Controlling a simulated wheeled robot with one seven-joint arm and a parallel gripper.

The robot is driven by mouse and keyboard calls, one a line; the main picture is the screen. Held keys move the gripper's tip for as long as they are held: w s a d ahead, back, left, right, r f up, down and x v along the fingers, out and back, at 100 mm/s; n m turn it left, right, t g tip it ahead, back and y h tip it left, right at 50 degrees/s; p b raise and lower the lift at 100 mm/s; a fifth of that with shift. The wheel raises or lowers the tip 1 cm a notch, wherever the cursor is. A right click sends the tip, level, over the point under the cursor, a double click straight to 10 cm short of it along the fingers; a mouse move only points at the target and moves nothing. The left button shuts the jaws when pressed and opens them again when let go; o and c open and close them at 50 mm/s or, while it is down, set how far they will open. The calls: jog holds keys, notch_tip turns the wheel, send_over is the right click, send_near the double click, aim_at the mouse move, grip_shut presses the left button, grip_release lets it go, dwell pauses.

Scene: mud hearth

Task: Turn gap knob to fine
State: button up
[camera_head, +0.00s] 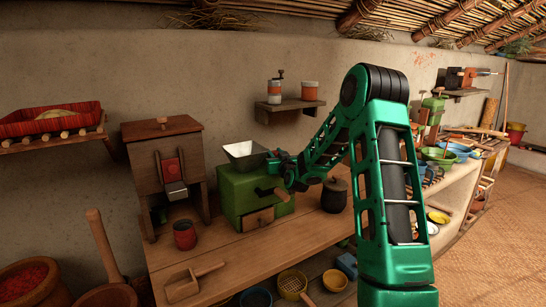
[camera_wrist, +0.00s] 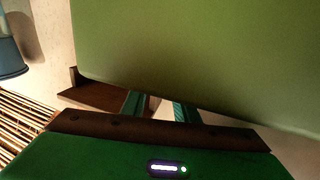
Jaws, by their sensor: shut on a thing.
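The green mill (camera_head: 240,195) stands on the wooden bench, with a pale metal hopper (camera_head: 246,154) on top and a wooden drawer (camera_head: 258,220) low in its front. My gripper (camera_head: 277,170) is at the mill's upper right, beside the hopper. The gap knob cannot be made out in the head view; my gripper covers that spot. In the wrist view, the green housing (camera_wrist: 200,50) fills the upper part. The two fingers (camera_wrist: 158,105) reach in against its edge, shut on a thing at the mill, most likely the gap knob. Its setting cannot be read.
A wooden dispenser (camera_head: 165,150) and a red cup (camera_head: 185,235) stand left of the mill. A dark lidded pot (camera_head: 334,195) stands close on its right. A wooden scoop (camera_head: 190,283) lies in front. A wall shelf (camera_head: 290,105) holding small mills hangs above.

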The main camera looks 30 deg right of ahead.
jog(key=shift+a, duration=0.1)
jog(key=o, duration=1.1)
jog(key=shift+c, duration=0.2)
jog(key=shift+s, duration=0.1)
jog(key=v, duration=1)
jog(key=shift+s+a, duration=0.15)
jog(key=shift+s, duration=0.05)
